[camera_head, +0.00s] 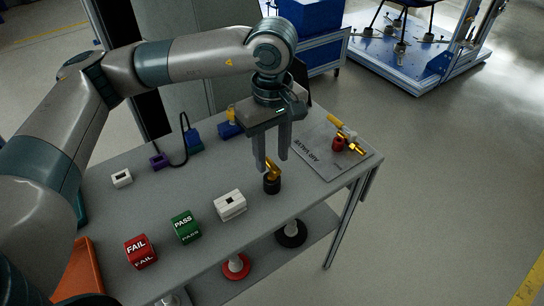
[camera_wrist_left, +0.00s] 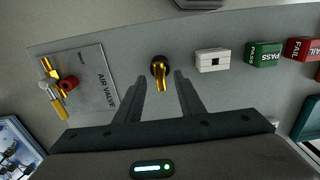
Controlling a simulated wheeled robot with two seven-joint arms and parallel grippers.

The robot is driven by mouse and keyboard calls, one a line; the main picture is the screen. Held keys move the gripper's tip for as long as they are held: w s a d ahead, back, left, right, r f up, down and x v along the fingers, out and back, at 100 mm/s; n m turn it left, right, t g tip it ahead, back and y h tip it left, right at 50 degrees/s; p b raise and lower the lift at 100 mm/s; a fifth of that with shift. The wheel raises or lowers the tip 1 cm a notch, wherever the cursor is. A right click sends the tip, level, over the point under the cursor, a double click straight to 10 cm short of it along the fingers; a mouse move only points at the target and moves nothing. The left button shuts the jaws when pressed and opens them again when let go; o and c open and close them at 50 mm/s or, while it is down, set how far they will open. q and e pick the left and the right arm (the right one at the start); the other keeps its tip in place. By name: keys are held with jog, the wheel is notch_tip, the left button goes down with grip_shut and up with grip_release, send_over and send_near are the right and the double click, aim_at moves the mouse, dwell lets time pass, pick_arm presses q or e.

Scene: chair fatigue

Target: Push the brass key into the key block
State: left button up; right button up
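The brass key (camera_head: 270,172) stands in a round black holder (camera_head: 272,186) near the table's front edge. It also shows in the left wrist view (camera_wrist_left: 161,72), between the fingertips in the picture. My left gripper (camera_head: 271,161) points down over the key, open, with a finger to either side and a gap to it; whether the fingertips reach down to its height is hard to tell. A white block with a dark slot (camera_head: 230,205), likely the key block, sits just left of the holder; it also shows in the left wrist view (camera_wrist_left: 212,60). My right gripper is not in view.
A grey AIR VALVE mat (camera_head: 318,160) with a brass and red valve (camera_head: 347,140) lies to the right. Green PASS (camera_head: 186,227) and red FAIL (camera_head: 140,252) cubes stand left of the white block. A smaller white block (camera_head: 121,179) and blue blocks sit farther back.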

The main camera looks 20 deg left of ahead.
pick_arm(q)
notch_tip(320, 180, up, 15)
jog(key=p, duration=0.5)
jog(key=shift+f, duration=0.1)
dwell(0.7)
